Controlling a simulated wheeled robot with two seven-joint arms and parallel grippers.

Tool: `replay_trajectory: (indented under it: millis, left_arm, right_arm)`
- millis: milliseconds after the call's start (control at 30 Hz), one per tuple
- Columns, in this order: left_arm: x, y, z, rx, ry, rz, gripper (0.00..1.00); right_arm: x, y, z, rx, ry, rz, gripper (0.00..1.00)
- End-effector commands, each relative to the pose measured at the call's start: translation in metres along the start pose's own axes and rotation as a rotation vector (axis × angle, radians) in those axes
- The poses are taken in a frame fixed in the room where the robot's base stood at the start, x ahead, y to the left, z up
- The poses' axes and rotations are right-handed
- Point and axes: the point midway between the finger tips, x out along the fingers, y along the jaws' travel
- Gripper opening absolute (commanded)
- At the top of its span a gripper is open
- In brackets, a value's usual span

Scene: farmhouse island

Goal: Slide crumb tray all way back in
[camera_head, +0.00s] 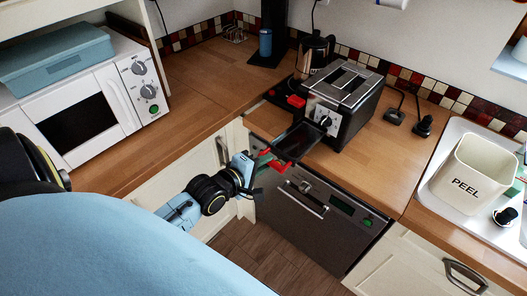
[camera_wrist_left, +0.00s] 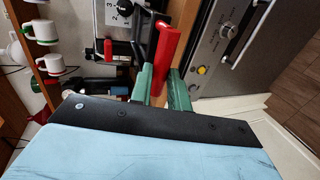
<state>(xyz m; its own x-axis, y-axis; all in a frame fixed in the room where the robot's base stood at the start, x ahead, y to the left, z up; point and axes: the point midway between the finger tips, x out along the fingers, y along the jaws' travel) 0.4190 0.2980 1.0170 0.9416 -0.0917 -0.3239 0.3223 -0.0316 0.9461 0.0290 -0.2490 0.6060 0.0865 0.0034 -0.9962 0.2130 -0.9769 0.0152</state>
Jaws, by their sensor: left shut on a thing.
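The black and steel toaster (camera_head: 344,98) stands on the wooden counter, with a dial and a red lever on its front. Its dark crumb tray (camera_head: 296,142) sticks out of the front and reaches past the counter's edge, above the dishwasher. My left gripper (camera_head: 262,165) is at the tray's outer end, shut on its red handle (camera_head: 272,160). In the left wrist view the red handle (camera_wrist_left: 166,52) stands between the green fingers (camera_wrist_left: 164,88). The tray's inner end is hidden in the toaster. My right gripper is not in view.
A dishwasher (camera_head: 325,215) with a bar handle lies below the counter. A microwave (camera_head: 95,105) stands at the left and a coffee press (camera_head: 315,52) behind the toaster. A white PEEL bin (camera_head: 473,170) is at the right.

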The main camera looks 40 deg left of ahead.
Motion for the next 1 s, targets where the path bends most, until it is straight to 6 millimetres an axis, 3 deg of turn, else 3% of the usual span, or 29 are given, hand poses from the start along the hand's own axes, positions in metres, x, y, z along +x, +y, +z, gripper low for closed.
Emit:
replay_trajectory:
  millis: [167, 833, 1000]
  left_arm:
    - [-0.001, 0.0, 0.0, -0.003, 0.001, 0.013, 0.0]
    - [0.015, -0.046, 0.0, -0.001, 0.001, 0.014, 0.0]
    - [0.027, -0.039, 0.0, -0.001, 0.002, 0.015, 0.0]
  right_arm:
    - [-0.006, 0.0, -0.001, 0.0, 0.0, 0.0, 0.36]
    - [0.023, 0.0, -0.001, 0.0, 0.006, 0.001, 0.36]
    - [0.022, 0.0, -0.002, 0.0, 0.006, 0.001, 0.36]
